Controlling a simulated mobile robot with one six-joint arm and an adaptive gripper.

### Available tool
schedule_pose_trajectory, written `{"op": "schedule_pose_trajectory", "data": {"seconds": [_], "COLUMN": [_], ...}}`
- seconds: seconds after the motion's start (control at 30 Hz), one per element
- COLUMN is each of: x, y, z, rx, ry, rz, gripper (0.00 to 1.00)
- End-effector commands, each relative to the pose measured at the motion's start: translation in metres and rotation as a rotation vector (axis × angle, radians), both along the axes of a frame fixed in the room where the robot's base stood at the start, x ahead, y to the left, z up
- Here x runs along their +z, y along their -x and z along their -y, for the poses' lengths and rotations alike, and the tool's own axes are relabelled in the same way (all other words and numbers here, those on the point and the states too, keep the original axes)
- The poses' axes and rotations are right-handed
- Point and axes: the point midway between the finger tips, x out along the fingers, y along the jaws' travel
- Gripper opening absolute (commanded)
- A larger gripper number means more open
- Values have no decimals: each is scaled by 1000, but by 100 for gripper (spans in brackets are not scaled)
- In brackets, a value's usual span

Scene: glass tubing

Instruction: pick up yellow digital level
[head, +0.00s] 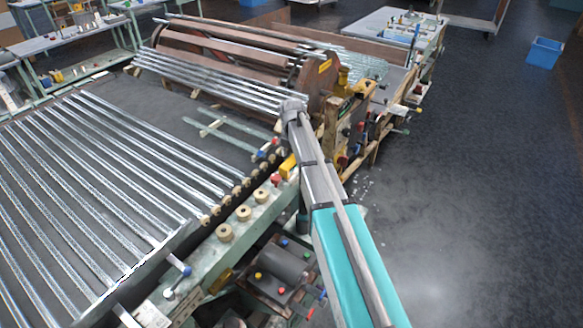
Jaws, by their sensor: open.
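A small yellow block (288,165), which looks like the yellow digital level, sits on the green machine rail in the middle of the head view. My arm runs up from the bottom right and passes just to the right of it, close by in the picture. The arm's far visible end is a grey joint above and beyond the block. I cannot make out my gripper's fingers; they are hidden or too small to tell. Nothing is seen holding the block.
Long glass tubes (95,190) lie in rows on the rack at left. Wooden rollers (225,232) line the green rail. A tubing drum machine (215,55) stands behind. A blue bin (545,52) stands at the far right. The dark floor at right is mostly clear.

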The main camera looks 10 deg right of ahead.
Motion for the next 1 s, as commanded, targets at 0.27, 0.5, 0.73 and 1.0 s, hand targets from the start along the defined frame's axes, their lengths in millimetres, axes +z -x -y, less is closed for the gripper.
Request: {"op": "schedule_pose_trajectory", "data": {"seconds": [0.27,0.5,0.73,1.0], "x": [-26,-40,-42,-42], "y": [4,4,4,4], "z": [-1,-1,-1,0], "rx": [0,-1,-1,-1], "ry": [0,-1,-1,-1], "rz": [0,-1,-1,-1], "gripper": [71,71,71,71]}}
